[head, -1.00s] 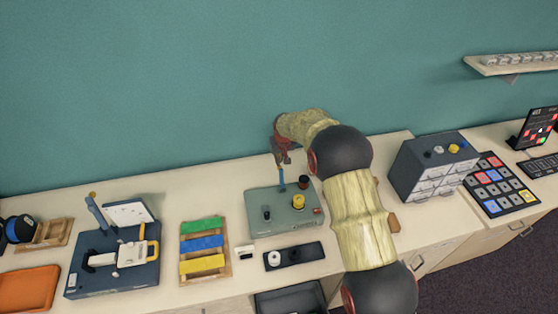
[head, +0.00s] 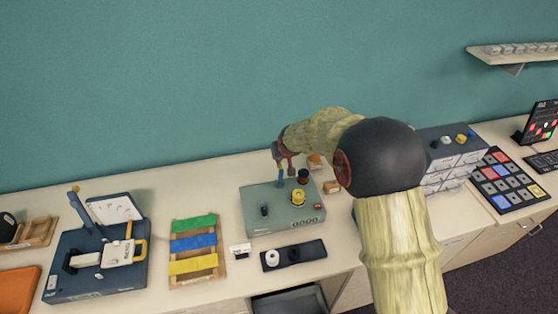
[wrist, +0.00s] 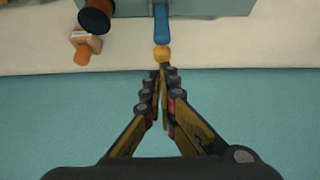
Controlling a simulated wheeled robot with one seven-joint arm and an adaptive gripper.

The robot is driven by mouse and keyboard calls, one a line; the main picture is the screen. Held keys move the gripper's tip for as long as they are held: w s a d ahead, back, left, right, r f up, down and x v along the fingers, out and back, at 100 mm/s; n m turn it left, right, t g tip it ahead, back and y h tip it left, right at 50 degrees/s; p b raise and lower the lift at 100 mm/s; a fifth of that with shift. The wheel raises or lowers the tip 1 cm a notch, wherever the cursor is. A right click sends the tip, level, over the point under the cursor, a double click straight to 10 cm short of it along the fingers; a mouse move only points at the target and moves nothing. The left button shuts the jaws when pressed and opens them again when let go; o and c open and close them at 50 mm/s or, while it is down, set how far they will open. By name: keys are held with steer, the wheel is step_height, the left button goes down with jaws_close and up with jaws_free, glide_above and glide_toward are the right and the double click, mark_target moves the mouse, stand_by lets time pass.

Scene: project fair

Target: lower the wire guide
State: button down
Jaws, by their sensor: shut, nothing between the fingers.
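A blue lever (head: 280,177), which looks like the wire guide, stands at the back edge of a grey-green box (head: 262,220). In the wrist view the lever (wrist: 161,24) ends in a yellow tip (wrist: 161,52). My gripper (head: 278,158) is shut and empty. In the wrist view its fingertips (wrist: 161,72) are right by the yellow tip; I cannot tell whether they touch. In the head view my gripper covers the lever's upper end. The lever looks nearly upright there, but its exact tilt is unclear.
The box top carries a yellow knob (head: 298,198), a dark red-topped knob (head: 303,176) and a black knob (head: 264,209). A black tray (head: 310,250) lies in front. A drawer cabinet (head: 445,165) stands right, behind my arm. Coloured bars (head: 194,243) lie left.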

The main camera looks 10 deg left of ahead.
steer(key=shift+s+d+f+b, duration=0.2)
steer(key=shift+s+b, duration=0.1)
steer(key=shift+b, duration=0.3)
steer(key=shift+s+r+t+y+b, duration=0.15)
steer(key=shift+s+t+y+b, duration=0.2)
steer(key=shift+t+b, duration=0.45)
steer(key=shift+s+d+t+y+b, duration=0.15)
steer(key=shift+t+y+b, duration=0.15)
steer(key=shift+b, duration=0.25)
